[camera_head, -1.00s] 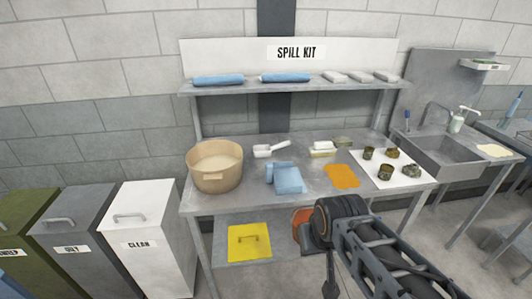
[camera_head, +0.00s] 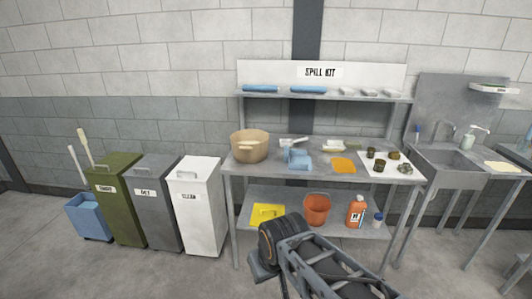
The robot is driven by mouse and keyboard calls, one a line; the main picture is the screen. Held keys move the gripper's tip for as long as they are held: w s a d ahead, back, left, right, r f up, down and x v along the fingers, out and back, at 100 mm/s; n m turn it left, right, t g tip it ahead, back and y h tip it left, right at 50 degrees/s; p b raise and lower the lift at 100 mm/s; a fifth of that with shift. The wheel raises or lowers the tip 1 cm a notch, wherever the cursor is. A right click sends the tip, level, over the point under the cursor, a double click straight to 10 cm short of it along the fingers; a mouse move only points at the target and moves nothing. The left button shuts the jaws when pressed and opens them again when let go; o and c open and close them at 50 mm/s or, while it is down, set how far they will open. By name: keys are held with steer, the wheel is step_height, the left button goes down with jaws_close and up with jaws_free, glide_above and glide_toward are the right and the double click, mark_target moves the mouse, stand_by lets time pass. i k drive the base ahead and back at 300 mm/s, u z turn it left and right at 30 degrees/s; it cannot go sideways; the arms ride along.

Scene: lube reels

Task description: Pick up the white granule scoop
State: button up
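The white granule scoop (camera_head: 294,141) lies on the steel bench top, toward the back. It is between the tan tub (camera_head: 249,147) on its left and a white-topped block or brush (camera_head: 333,146) on its right. Blue folded cloths (camera_head: 298,159) are just in front of it and may cover part of it. It is small here, so its details are hard to make out. My arm reaches in from the bottom edge, low in front of the bench and well short of the scoop. My gripper itself does not show.
The steel bench (camera_head: 238,171) has a lower shelf with an orange bucket (camera_head: 317,209) and an orange bottle (camera_head: 356,212). An orange cloth (camera_head: 343,165) lies on top. White (camera_head: 201,205), grey and green bins stand left; a sink (camera_head: 455,163) stands right. Floor in front is open.

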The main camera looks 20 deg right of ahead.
mark_target(294, 142)
steer(key=z, duration=1.1)
steer(key=i, duration=1.55)
steer(key=u, duration=0.95)
steer(key=i, duration=0.65)
